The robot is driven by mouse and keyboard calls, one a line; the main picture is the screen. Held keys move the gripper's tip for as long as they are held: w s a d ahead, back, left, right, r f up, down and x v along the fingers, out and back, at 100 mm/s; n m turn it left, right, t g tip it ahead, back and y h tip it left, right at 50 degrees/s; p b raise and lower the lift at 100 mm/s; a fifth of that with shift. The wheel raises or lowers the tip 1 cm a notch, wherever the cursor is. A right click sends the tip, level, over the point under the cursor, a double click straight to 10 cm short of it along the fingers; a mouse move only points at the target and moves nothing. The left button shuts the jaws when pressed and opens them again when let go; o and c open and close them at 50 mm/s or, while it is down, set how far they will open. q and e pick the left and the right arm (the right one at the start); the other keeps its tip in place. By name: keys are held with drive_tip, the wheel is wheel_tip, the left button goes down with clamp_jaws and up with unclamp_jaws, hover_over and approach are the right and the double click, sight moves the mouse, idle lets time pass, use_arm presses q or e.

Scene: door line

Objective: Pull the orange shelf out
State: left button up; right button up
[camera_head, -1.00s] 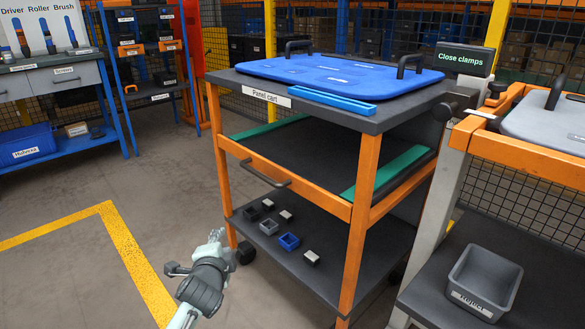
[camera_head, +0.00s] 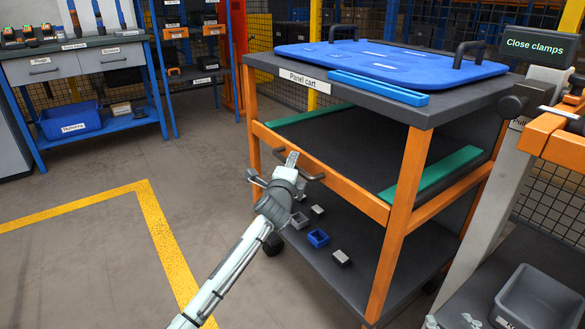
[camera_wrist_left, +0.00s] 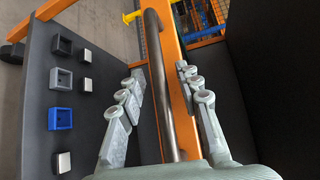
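The orange-fronted shelf (camera_head: 345,182) sits in the panel cart (camera_head: 400,112), below its top. Its dark surface has green strips along both sides, and a dark bar handle (camera_wrist_left: 170,85) is on its front. My left gripper (camera_head: 289,165) is at this handle, hiding part of it in the head view. In the left wrist view, its fingers (camera_wrist_left: 165,100) are open, one on each side of the handle, with visible gaps. Pale parts, apparently the tips of my right gripper (camera_head: 472,321), show at the bottom edge of the head view; their opening is unclear.
A blue panel (camera_head: 390,60) with black handles lies on the cart top. Small bins and blocks, one bin blue (camera_head: 318,238), stand on the lower deck. A grey bin (camera_head: 540,300) is at the lower right. The floor left of the cart is clear.

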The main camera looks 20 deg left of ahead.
use_arm(q)
drive_tip(key=shift+c, duration=0.3)
clamp_jaws()
drive_tip(key=shift+a, duration=0.1)
